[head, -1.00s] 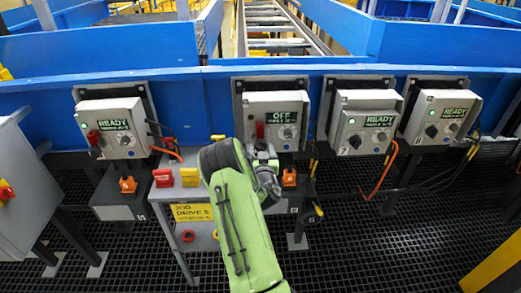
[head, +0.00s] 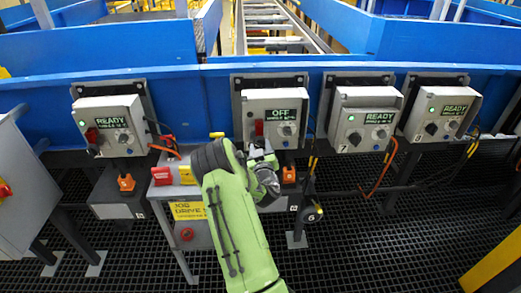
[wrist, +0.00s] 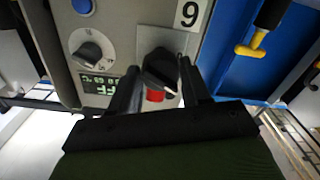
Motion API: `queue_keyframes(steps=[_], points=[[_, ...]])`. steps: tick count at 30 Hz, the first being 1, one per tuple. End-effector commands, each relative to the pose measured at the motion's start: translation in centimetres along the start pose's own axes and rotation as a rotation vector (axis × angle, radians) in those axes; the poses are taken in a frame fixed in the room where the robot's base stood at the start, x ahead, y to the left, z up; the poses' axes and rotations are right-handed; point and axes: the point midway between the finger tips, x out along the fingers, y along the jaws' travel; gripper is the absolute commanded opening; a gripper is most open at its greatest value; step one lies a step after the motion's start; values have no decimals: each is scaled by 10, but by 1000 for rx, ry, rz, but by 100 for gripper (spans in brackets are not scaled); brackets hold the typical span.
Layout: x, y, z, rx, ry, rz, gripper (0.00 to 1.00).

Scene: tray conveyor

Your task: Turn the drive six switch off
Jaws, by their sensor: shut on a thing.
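The drive six control box (head: 275,118) is grey, and its display (head: 284,117) reads OFF. In the wrist view the box (wrist: 115,25) is seen upside down, so its 6 label (wrist: 189,14) looks like a 9. The black rotary switch (wrist: 160,66) is on a grey plate beside the label, with a red part just below it in the picture. My gripper (wrist: 162,72) has one finger on each side of this switch and is shut on it. In the head view my gripper (head: 262,150) is at the front of the box, partly hidden by my wrist.
Neighbouring boxes, one at left (head: 112,125) and two at right (head: 364,119) (head: 438,114), show READY with green lamps. A small dial (wrist: 87,50) and a blue button (wrist: 83,6) are near the switch.

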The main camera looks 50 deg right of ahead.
Motion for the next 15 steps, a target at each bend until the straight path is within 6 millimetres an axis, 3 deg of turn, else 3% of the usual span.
queue_keyframes(steps=[15], points=[[0,1,-1,-404,3,0,16]])
